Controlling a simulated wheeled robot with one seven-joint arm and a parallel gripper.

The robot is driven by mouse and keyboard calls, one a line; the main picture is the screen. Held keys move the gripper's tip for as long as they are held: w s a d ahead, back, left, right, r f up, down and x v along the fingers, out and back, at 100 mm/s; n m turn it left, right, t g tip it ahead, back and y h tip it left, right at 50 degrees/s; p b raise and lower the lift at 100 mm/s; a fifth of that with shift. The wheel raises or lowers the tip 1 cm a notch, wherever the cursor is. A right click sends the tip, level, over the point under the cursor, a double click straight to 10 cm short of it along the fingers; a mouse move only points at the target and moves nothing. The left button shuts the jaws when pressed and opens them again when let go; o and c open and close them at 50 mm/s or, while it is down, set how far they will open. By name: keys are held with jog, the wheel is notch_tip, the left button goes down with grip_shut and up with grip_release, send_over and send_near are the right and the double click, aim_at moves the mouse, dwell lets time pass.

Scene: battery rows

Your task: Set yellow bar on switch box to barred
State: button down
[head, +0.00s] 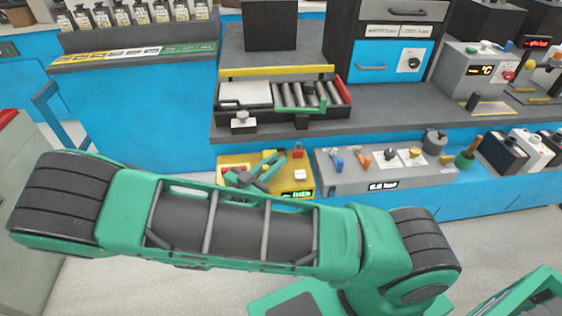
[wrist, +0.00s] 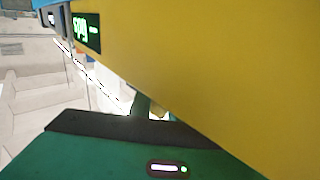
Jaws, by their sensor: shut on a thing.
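The yellow switch box (head: 306,182) stands on the low blue ledge in the head view, with a red knob, a white button and a lit green display on it. Its yellow side (wrist: 230,70) fills much of the wrist view at close range. My gripper (head: 270,168) is over the box, its green and dark parts covering the left and middle of the top. It is shut on a small yellow piece, which I take as the yellow bar (head: 268,154). The bar is mostly hidden by my gripper, and its exact setting cannot be read.
A grey panel (head: 350,183) with several small knobs stands right beside the switch box. Above is a grey counter with a tray of rollers (head: 258,115). Dark and white boxes (head: 532,148) stand at the right.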

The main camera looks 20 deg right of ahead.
jog(key=shift+w+a, duration=0.1)
jog(key=shift+a, duration=0.1)
jog(key=c, duration=1.6)
grip_release()
jog(key=shift+c, duration=0.2)
jog(key=v, duration=1)
jog(key=shift+a, duration=0.35)
